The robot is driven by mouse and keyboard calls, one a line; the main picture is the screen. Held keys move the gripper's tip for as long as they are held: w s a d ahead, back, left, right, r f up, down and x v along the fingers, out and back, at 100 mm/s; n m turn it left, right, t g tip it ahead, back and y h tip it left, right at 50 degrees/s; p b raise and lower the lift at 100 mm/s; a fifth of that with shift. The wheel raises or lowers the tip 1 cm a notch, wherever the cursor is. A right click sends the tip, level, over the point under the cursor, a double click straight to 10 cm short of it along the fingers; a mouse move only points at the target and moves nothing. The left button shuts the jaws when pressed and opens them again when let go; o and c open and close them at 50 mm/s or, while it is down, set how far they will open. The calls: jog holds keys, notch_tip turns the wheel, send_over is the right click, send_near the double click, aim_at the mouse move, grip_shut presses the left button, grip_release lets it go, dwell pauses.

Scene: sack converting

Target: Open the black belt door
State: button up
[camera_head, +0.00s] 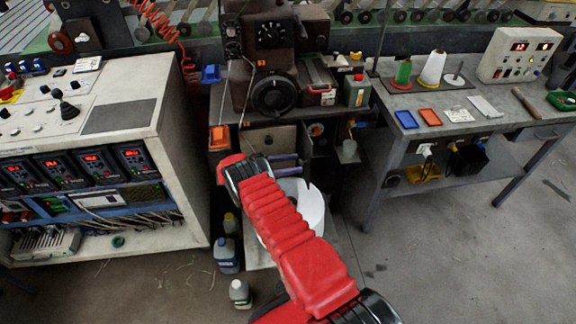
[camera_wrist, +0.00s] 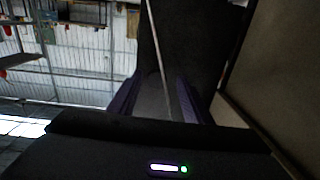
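My gripper (camera_head: 299,163) is at the low cabinet under the dark machine, its two purple fingers pointing right with a gap between them. In the wrist view, the fingers of my gripper (camera_wrist: 156,90) stand apart on either side of a dark upright panel (camera_wrist: 185,40), which looks like the black belt door. A thin pale edge line runs down this panel between the fingers. I cannot tell whether either finger touches it. In the head view, my red arm hides part of the cabinet front, and the door is hard to pick out in the shadow.
A grey-brown panel (camera_wrist: 265,75) stands close on the right in the wrist view. A white round container (camera_head: 308,207) is just below my gripper. Bottles (camera_head: 227,255) stand on the floor left of my arm. A workbench (camera_head: 470,135) is at right; the floor before it is clear.

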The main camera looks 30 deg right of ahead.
jog(key=shift+a, duration=0.15)
jog(key=v, duration=1.1)
jog(key=shift+w+a, duration=0.2)
jog(key=shift+a, duration=0.05)
jog(key=shift+a, duration=0.1)
dwell(0.4)
jog(key=shift+s, duration=0.1)
dwell(0.5)
